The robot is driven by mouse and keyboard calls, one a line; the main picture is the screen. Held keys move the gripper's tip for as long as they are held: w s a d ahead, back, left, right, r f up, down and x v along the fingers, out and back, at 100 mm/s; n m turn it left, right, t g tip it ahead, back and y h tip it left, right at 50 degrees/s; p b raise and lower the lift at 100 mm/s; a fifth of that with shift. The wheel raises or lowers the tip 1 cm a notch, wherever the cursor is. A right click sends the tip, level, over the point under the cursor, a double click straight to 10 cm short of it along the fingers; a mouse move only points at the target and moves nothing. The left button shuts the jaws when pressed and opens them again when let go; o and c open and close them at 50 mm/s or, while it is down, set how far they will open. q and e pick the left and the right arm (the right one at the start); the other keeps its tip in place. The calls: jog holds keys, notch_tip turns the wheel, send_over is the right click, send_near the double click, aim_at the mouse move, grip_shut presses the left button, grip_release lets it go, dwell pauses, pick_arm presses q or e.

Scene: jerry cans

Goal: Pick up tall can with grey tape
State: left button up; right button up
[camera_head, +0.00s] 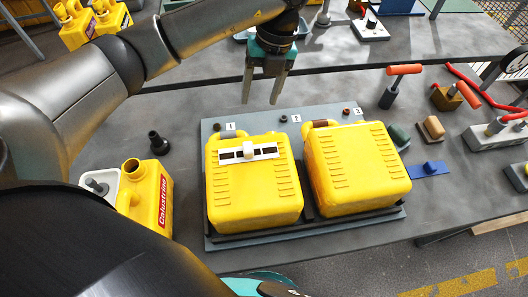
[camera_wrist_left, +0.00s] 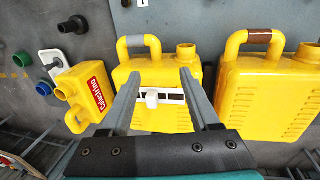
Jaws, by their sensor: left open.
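Two tall yellow cans stand side by side on a grey board. The left one (camera_head: 252,190) has grey tape on its handle (camera_head: 233,134) and a white bracket with a knob (camera_head: 249,152) on its front. The right one (camera_head: 357,175) has brown tape on its handle. In the left wrist view, the grey-taped can (camera_wrist_left: 160,115) is partly hidden by my fingers, and the brown-taped can (camera_wrist_left: 265,95) is to its right. My left gripper (camera_head: 261,102) is open and empty, fingers pointing down, near the board's back edge by the grey-taped handle. My right gripper is not seen.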

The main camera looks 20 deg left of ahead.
pick_arm(q)
jog(key=s+a+f+b, duration=0.1)
jog(key=f, duration=0.3)
jog(key=s+f+b, duration=0.1)
jog(key=f, duration=0.4)
jog(key=a+f+b, duration=0.1)
jog(key=f, duration=0.3)
jog(key=shift+s+a+f, duration=0.3)
jog(key=shift+s, duration=0.1)
jog(key=shift+a+f, duration=0.1)
jog(key=shift+f, duration=0.45)
grip_shut()
